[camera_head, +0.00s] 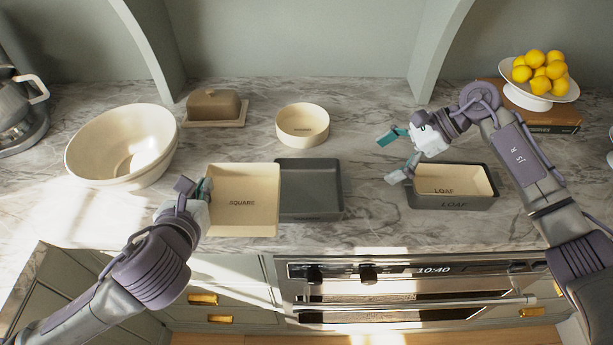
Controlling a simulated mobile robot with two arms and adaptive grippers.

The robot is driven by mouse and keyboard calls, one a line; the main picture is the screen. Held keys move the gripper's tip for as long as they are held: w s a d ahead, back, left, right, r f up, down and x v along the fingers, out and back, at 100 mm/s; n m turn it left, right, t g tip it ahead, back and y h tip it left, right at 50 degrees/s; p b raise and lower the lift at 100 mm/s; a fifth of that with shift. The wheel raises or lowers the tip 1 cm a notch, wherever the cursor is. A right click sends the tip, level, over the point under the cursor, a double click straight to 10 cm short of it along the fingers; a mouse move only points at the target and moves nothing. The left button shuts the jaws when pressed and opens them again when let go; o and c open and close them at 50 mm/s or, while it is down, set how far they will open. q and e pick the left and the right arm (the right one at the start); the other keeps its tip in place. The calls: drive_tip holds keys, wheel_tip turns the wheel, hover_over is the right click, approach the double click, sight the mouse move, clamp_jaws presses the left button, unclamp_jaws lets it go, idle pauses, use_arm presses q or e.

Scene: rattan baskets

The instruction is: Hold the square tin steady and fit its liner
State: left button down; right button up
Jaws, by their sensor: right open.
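The cream square liner (242,215), marked SQUARE, is at the centre left of the counter. The dark grey square tin (311,190) is just right of it and looks empty. The liner's right side overlaps the tin's left edge in the picture; I cannot tell whether they touch or whether the liner is lifted. My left gripper (202,190) is at the liner's left rim, with its fingers closed on that wall. My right gripper (393,156) is open and empty, above the counter between the square tin and the dark loaf tin, its fingers pointing left.
The dark loaf tin (451,203) at the right holds a cream loaf liner (455,178). A round cream dish (302,125), a butter dish (214,106) and a large bowl (121,146) stand behind and left. A lemon stand (541,98) is back right. The counter's front edge is close.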

use_arm(q)
drive_tip(key=shift+r, duration=0.1)
drive_tip(key=shift+s+r, duration=0.1)
drive_tip(key=shift+s, duration=0.15)
use_arm(e)
drive_tip(key=x, duration=0.4)
drive_tip(key=shift+s+a+f, duration=0.2)
drive_tip(key=shift+s+f, duration=0.1)
use_arm(q)
wheel_tip(320, 180, down, 2)
drive_tip(key=shift+f+b, duration=0.25)
drive_tip(key=shift+b, duration=0.95)
use_arm(e)
drive_tip(key=shift+x, duration=1.15)
use_arm(q)
drive_tip(key=shift+f+b, duration=0.55)
use_arm(e)
drive_tip(key=shift+a+f, duration=0.45)
drive_tip(key=shift+f, duration=0.1)
drive_tip(key=shift+c, duration=0.3)
drive_tip(key=c, duration=1.4)
